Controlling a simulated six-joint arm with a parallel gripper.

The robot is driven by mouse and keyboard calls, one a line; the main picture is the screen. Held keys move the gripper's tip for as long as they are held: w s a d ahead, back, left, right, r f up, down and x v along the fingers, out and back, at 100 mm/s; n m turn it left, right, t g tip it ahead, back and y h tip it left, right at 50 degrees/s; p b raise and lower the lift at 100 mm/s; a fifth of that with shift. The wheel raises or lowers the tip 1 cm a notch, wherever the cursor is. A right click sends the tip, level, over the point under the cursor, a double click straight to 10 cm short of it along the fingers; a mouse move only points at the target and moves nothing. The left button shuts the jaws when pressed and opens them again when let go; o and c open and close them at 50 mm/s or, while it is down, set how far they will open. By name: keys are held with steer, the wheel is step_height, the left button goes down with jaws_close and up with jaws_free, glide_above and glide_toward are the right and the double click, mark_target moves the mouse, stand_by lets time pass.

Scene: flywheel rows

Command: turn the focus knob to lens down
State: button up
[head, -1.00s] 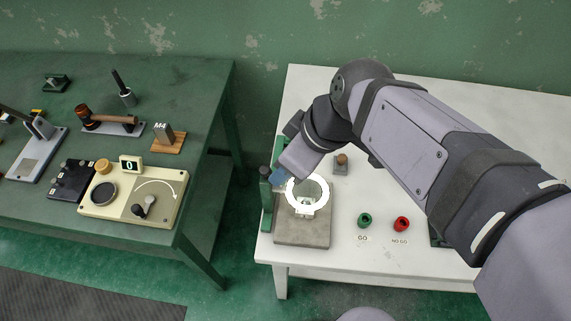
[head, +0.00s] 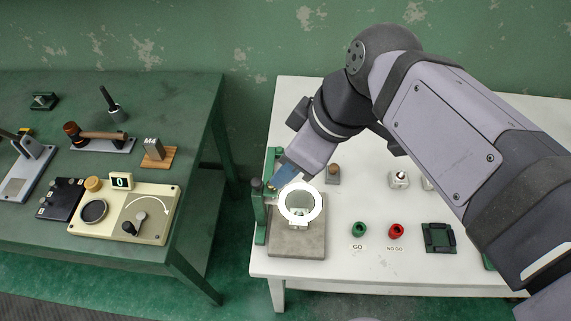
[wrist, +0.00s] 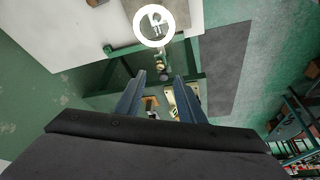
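A magnifier with a white ring-shaped lens head (head: 301,186) stands at the left of the white table; the ring also shows at the top of the wrist view (wrist: 141,14). Its green post (head: 259,222) rises left of the ring. A small brass-coloured knob (wrist: 161,61) sits by the green frame in the wrist view, probably the focus knob; in the head view the fingers crowd it. My gripper (wrist: 160,78) has its two blue fingers apart with nothing clearly between them. It hangs just above and left of the ring in the head view (head: 276,181). Contact with the knob cannot be told.
A grey block (head: 312,246) lies under the ring. Green GO (head: 359,229) and red NO GO (head: 396,230) pieces stand to its right, with a dark green fixture (head: 438,237) beyond. A gap separates the green table (head: 60,235) from the white one (head: 345,277).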

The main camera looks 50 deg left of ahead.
steer(key=shift+s+a+f+n+g+h+p, duration=0.15)
steer(key=shift+a+f+n+p, duration=0.4)
steer(key=shift+f+p, duration=0.6)
steer(key=shift+s+a+f+n+g+h+p, duration=0.1)
steer(key=shift+a+f+n+g+p, duration=0.25)
steer(key=shift+f+n+p, duration=0.6)
steer(key=shift+s+a+f+n+g+h+p, duration=0.15)
steer(key=shift+a+f+n+p, duration=0.35)
steer(key=shift+f+p, duration=0.8)
steer(key=shift+w, duration=0.1)
jaws_close()
